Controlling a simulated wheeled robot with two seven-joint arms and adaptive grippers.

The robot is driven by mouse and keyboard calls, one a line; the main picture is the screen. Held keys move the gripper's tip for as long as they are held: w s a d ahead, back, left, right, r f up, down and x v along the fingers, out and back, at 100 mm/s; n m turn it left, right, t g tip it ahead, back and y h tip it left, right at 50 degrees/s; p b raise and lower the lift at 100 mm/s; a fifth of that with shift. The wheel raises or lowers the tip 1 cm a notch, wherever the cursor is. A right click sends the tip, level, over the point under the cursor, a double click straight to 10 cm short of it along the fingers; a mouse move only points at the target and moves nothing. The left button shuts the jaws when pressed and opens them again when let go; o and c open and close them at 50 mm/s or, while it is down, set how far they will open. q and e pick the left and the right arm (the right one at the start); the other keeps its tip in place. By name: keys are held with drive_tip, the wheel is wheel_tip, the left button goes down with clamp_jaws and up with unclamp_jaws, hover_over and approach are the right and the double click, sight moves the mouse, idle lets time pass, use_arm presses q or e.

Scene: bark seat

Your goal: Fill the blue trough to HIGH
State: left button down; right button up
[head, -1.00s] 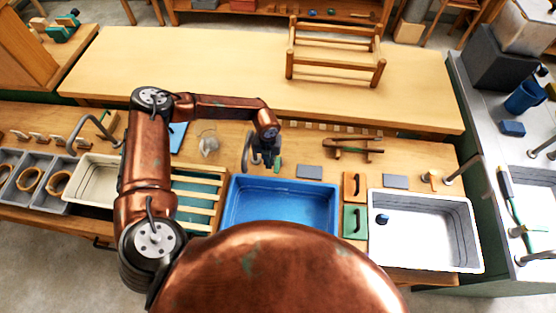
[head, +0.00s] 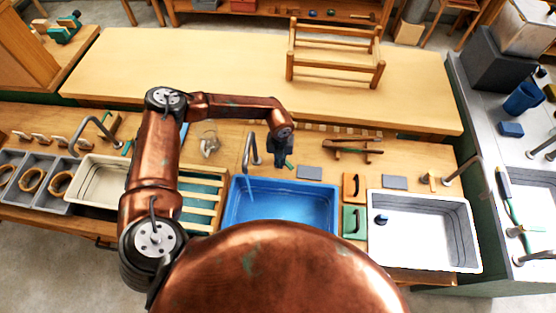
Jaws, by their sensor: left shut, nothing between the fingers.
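The blue trough (head: 282,222) is set in the wooden bench in front of me. Its rim and inner walls show; my copper body covers part of its near side. A grey curved tap (head: 247,150) stands at its back left edge with the spout over the trough. A pale streak below the spout looks like running water. I cannot read the water level or any mark. My left gripper (head: 284,164) points down behind the trough's back rim, just right of the tap, shut and empty. Whether it touches anything is unclear. My right gripper is not in view.
A white basin (head: 425,262) is on the right, with green and brown handled blocks (head: 354,222) between. A slatted rack (head: 200,195) and cream basin (head: 95,190) lie left. A grey pad (head: 309,173) and wooden tool (head: 352,149) lie behind. The long table beyond is mostly clear.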

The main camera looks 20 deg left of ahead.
use_arm(q)
wheel_tip(320, 180, up, 2)
drive_tip(key=shift+r+p, duration=0.1)
drive_tip(key=shift+p, duration=0.45)
drive_tip(key=w+d+b, duration=0.3)
drive_tip(key=w+b, duration=0.1)
drive_tip(key=w, duration=0.2)
drive_tip(key=shift+w+d, duration=0.25)
drive_tip(key=shift+d, duration=0.05)
